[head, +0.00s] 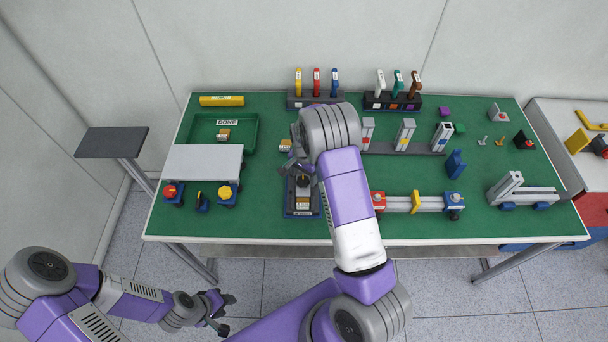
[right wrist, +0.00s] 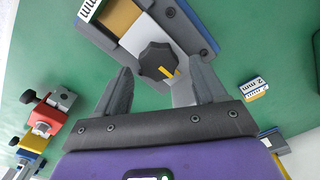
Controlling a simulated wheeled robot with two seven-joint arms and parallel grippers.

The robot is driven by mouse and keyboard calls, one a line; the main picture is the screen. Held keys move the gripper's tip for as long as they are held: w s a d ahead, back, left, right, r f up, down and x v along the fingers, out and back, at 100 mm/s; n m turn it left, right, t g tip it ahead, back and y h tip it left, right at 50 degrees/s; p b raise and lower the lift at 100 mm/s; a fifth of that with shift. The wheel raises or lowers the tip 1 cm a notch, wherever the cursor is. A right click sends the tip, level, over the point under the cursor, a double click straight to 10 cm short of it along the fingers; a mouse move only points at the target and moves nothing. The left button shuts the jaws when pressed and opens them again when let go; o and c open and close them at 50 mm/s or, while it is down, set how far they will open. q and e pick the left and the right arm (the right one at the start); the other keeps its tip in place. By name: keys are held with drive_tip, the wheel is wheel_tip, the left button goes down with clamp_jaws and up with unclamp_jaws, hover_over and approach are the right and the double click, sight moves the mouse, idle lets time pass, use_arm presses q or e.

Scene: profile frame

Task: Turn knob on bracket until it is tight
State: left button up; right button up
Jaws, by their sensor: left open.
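A black lobed knob (right wrist: 158,61) with a yellow mark sits on a light grey bracket piece (right wrist: 150,30) in a dark fixture with blue edges (right wrist: 197,30). In the head view the fixture (head: 302,213) lies near the table's middle front, with the knob (head: 303,181) partly under my right arm. My right gripper (right wrist: 165,72) is open, its two fingers apart on either side of the knob with visible gaps; I cannot tell its height above it. In the head view the right gripper (head: 296,165) is partly hidden by its wrist. My left gripper (head: 222,311) is open and empty, off the table's front left.
A green tray (head: 190,145) marked DONE holds one small block. To the right of the fixture is an aluminium profile with clamps (head: 398,203). Tool racks (head: 316,102) stand at the back.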

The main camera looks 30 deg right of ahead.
sight(304, 179)
wheel_tip(304, 179, up, 8)
drive_tip(key=shift+f, duration=0.2)
idle(0.4)
idle(0.4)
